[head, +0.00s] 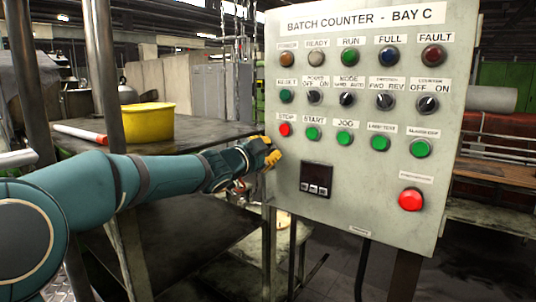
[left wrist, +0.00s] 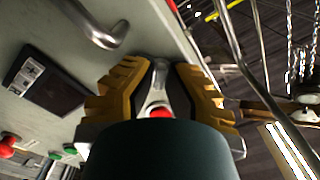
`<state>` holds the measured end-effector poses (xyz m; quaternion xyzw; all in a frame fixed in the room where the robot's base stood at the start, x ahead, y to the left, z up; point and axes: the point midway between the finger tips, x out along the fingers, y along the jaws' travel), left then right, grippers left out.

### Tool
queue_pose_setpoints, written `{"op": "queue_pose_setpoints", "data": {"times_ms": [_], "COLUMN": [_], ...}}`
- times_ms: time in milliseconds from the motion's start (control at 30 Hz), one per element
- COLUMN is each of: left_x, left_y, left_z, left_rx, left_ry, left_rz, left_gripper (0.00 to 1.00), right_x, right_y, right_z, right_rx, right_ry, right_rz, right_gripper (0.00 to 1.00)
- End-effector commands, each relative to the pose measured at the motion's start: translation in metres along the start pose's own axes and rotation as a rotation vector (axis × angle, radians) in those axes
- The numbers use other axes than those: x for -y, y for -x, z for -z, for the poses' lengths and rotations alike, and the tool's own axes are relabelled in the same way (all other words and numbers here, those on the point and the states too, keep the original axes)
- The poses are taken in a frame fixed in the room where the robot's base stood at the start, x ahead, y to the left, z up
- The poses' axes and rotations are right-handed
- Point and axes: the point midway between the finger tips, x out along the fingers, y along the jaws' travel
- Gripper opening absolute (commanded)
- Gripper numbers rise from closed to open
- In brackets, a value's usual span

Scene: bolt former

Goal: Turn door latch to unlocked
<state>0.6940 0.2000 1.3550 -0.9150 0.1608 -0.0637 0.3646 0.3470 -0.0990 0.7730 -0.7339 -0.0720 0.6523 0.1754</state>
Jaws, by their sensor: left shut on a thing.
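The grey control panel (head: 365,175) labelled "BATCH COUNTER - BAY C" fills the right half of the head view. My left gripper (head: 271,153) is at the panel's left edge, beside the red stop button (head: 284,129). In the left wrist view, its ridged yellow fingers (left wrist: 160,85) are shut on a grey metal piece, which looks like the door latch (left wrist: 160,72). A red spot shows between the fingers at the latch's near end. The latch is hidden behind the gripper in the head view. My right gripper is not in view.
A bent metal handle (left wrist: 105,38) stands out from the panel near the fingers. The panel carries several buttons, switches and a small black display (head: 317,180). A yellow bucket (head: 148,122) and a white-and-orange tube (head: 80,134) lie on a dark table behind my arm.

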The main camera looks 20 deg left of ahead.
Motion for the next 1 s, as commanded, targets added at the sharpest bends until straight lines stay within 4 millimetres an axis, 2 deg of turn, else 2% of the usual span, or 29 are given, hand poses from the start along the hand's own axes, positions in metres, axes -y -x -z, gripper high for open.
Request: {"op": "queue_pose_setpoints", "data": {"times_ms": [33,600,967,1000], "left_x": [0.003,0.001,0.002,0.002], "left_y": [0.0,0.0,0.0,0.0], "left_z": [0.005,0.005,0.006,0.006], "left_rx": [-0.012,-0.011,-0.01,-0.01], "left_ry": [-0.046,-0.566,-0.768,-0.764], "left_rz": [0.008,0.009,0.01,0.009], "left_gripper": [0.0,0.0,0.0,0.23], "right_x": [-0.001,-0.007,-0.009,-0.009], "right_y": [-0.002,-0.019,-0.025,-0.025], "right_z": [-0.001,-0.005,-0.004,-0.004], "right_rx": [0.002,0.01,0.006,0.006], "right_ry": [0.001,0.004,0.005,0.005], "right_rz": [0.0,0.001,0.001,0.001], "right_gripper": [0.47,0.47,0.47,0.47]}}
